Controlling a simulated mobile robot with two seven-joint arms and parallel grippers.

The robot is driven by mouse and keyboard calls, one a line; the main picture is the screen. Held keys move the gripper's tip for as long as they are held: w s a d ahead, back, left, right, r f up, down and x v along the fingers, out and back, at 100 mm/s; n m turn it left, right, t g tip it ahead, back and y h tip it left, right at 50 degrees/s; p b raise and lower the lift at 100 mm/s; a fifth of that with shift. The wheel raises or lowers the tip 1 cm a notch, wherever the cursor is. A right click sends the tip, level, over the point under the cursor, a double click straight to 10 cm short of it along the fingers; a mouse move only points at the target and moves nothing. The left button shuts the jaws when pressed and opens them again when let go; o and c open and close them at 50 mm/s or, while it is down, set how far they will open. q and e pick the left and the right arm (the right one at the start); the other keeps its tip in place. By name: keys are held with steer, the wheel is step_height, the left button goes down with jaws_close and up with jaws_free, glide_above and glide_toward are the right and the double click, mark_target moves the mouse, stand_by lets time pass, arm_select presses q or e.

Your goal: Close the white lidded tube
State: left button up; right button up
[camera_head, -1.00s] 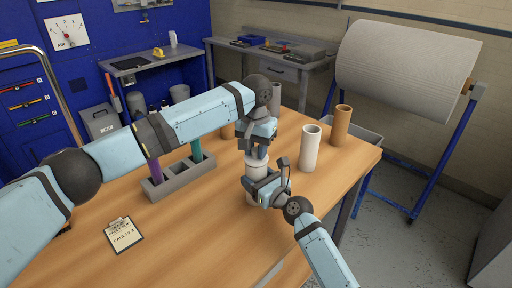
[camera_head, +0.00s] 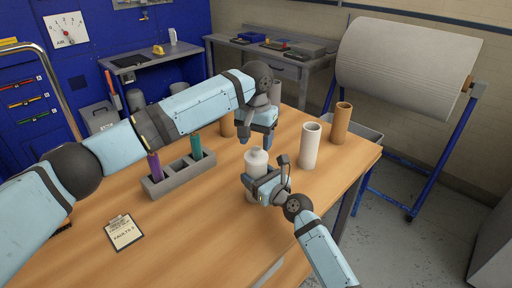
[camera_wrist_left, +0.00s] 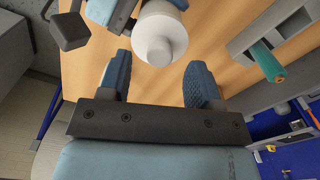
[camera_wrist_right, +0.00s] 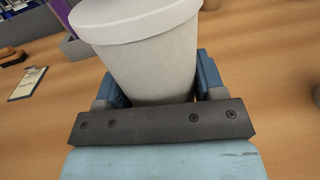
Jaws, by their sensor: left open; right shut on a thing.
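The white lidded tube (camera_head: 256,162) stands upright on the table with its lid on top. In the left wrist view the round white lid (camera_wrist_left: 159,40) with its small knob is seen from above. In the right wrist view the lid's rim (camera_wrist_right: 140,22) sits over the tube's body (camera_wrist_right: 155,65), with no clear gap showing. My right gripper (camera_head: 258,190) is shut around the tube's body. My left gripper (camera_head: 256,142) is open and empty, above and just behind the lid; its two fingers show apart in the left wrist view (camera_wrist_left: 155,80).
An open white tube (camera_head: 310,146) and a brown tube (camera_head: 341,123) stand to the right. A grey rack (camera_head: 180,176) with a purple and a teal piece stands left. A clipboard (camera_head: 123,232) lies on the table (camera_head: 190,235). The front left of the table is mostly clear.

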arm_select(q)
step_height(320, 180, up, 9)
stand_by(0.4)
arm_select(e)
steer(key=o, duration=1.3)
steer(key=shift+o, duration=0.2)
arm_select(q)
steer(key=shift+r+p, duration=0.45)
steer(key=shift+p, duration=0.05)
arm_select(e)
steer(key=v, duration=1.3)
steer(key=shift+s+d, duration=0.25)
steer(key=shift+s, duration=0.05)
arm_select(q)
steer(key=shift+s, duration=0.1)
